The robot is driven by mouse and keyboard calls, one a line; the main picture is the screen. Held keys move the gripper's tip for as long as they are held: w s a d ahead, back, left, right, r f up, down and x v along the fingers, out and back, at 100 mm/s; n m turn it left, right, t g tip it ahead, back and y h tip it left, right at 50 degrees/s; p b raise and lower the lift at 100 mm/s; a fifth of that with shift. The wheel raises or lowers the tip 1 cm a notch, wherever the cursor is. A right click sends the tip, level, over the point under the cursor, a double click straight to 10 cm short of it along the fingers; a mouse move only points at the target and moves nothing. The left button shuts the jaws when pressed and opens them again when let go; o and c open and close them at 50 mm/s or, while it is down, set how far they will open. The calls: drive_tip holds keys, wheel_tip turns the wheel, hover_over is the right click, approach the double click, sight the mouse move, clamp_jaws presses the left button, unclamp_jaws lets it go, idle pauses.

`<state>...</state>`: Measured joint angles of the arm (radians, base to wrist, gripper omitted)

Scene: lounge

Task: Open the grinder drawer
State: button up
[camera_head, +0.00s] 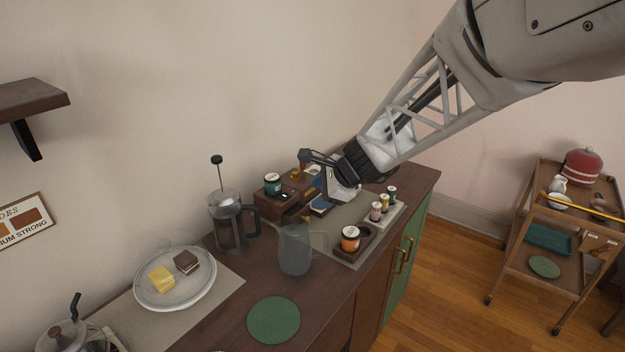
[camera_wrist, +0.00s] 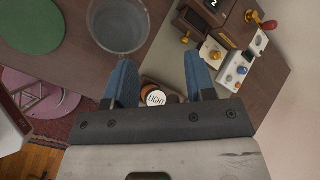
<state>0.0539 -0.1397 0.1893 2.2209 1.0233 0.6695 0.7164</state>
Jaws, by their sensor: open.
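The grinder (camera_wrist: 233,22) is a dark wooden box with a red-handled crank, at the upper right of the wrist view. The right finger appears beside the drawer knob; contact cannot be told.
A dark wooden box (camera_head: 290,211) bears a teal jar (camera_head: 272,184). A glass pitcher (camera_head: 295,248), a French press (camera_head: 227,222) and an orange jar (camera_head: 350,239) stand nearby. Small bottles (camera_head: 383,202) line a tray at right. A green round mat (camera_head: 273,320) lies in front.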

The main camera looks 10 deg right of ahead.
drive_tip(key=s+r+n, duration=0.4)
drive_tip(key=s, duration=0.2)
drive_tip(key=shift+a+r, duration=0.25)
drive_tip(key=shift+r, duration=0.05)
drive_tip(key=m+t, duration=0.1)
drive_tip(key=m, duration=1.2)
approach(309, 218)
drive_tip(key=shift+x, duration=0.75)
drive_tip(key=shift+s+f, duration=0.1)
drive_tip(key=shift+x, duration=3.85)
drive_tip(key=shift+c, duration=0.4)
